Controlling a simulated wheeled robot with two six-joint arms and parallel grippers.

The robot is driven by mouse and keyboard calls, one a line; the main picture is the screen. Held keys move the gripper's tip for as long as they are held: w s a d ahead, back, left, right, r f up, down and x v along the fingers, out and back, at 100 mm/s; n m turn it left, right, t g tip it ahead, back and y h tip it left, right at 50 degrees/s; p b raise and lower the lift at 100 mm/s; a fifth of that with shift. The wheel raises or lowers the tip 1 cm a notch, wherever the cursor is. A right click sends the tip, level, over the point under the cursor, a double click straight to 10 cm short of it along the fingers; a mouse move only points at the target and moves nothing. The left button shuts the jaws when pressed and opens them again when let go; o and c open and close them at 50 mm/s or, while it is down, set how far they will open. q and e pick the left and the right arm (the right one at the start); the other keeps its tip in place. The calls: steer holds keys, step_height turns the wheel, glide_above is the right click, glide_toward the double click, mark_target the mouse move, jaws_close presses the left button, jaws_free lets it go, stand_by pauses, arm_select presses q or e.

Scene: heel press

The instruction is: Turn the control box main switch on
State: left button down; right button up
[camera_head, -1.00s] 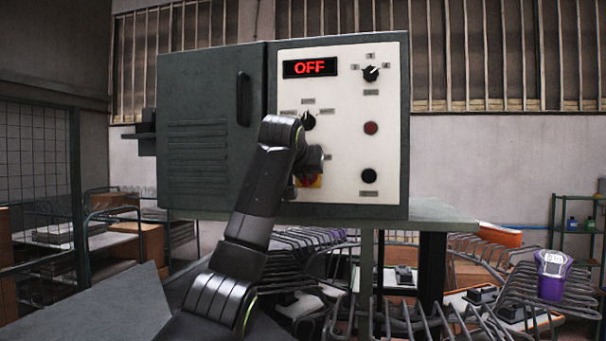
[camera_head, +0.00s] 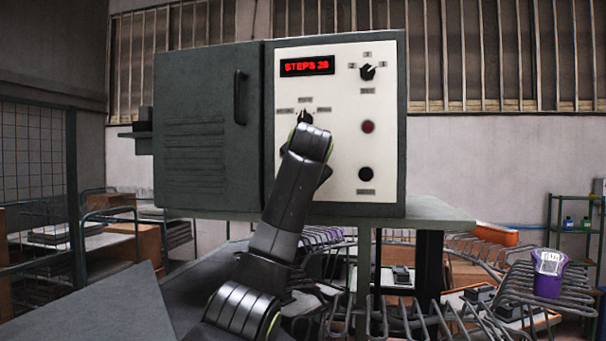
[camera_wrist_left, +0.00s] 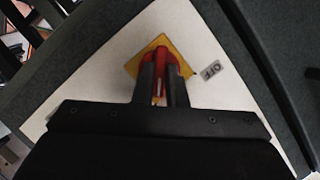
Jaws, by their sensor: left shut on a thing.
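The control box (camera_head: 209,130) stands on a table, with a dark door at left and a white panel (camera_head: 340,110) at right. Its display (camera_head: 307,66) shows red text that reads like "STEPS 28". My left arm covers the main switch in the head view. In the left wrist view the red switch handle (camera_wrist_left: 167,58) sits on a yellow plate (camera_wrist_left: 134,67), next to an "OFF" label (camera_wrist_left: 211,70). My left gripper (camera_wrist_left: 163,78) is shut on the red handle. My right gripper is not in view.
The panel also has a black selector knob (camera_head: 367,72), another knob (camera_head: 304,118) just above my arm, a red button (camera_head: 368,127) and a black button (camera_head: 366,174). Metal racks (camera_head: 470,290) and a purple container (camera_head: 549,273) are at the lower right.

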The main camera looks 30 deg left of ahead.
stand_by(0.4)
arm_select(q)
steer(key=c, duration=1.5)
jaws_free()
steer(key=shift+o, duration=0.2)
steer(key=b+v, duration=0.9)
steer(key=v, duration=0.8)
steer(key=shift+d, duration=0.35)
steer(key=shift+s+a+f, duration=0.1)
